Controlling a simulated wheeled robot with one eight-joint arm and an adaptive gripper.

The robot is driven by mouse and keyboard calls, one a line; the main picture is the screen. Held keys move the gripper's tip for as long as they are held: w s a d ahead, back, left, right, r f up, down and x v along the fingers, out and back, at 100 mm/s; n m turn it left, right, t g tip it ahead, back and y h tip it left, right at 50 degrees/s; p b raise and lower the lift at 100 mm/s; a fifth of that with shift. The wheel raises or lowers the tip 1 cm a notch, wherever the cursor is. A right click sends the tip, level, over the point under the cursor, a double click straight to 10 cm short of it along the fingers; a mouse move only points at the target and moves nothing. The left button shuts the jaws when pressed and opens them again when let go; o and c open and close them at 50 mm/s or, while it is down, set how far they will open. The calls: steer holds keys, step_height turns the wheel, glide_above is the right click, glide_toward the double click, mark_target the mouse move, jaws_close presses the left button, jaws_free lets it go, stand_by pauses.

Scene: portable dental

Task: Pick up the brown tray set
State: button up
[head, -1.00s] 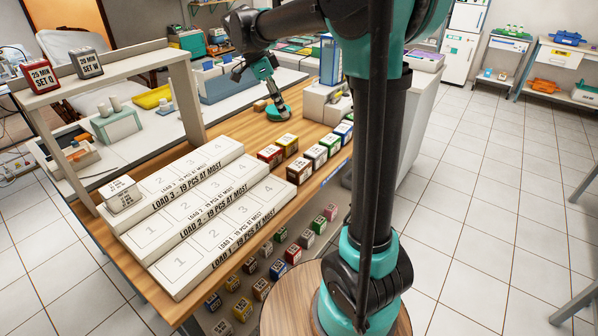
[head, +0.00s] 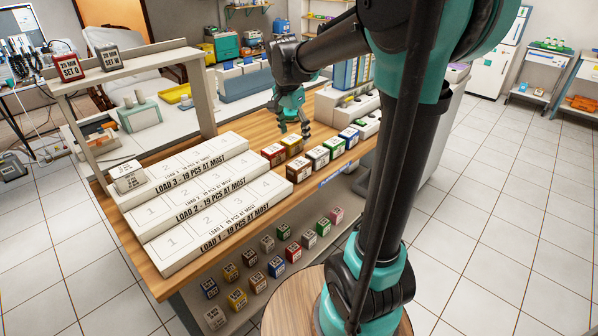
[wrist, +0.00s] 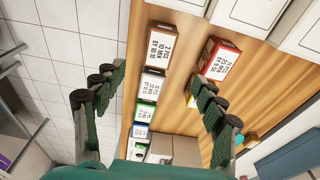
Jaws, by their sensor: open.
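A brown box with a white label, taken as the brown tray set (head: 299,169), stands on the wooden table at the near left end of a row of boxes. In the wrist view the brown box (wrist: 174,47) is at the top centre, beyond the fingertips. My gripper (head: 296,130) is open and empty, pointing down above and behind the boxes. In the wrist view my gripper (wrist: 156,80) has its fingers spread either side of the row, with the white-topped box (wrist: 151,84) between them. It touches no box that I can see.
Red (head: 273,155), yellow (head: 292,143), green (head: 333,147) and blue (head: 348,137) boxes stand close around. White stepped load racks (head: 237,215) are left of the brown box. Small coloured cubes sit on the shelf below. A grey-white device (head: 346,108) stands behind.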

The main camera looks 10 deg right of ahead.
mark_target(298, 163)
steer(key=f, duration=0.5)
steer(key=w+d+f, duration=0.1)
steer(key=f, duration=0.8)
steer(key=shift+w+d+f, duration=0.2)
steer(key=shift+d+f, duration=0.1)
steer(key=shift+d, duration=0.1)
steer(key=shift+c, duration=0.5)
steer(key=c, duration=1.3)
steer(key=shift+r, duration=0.1)
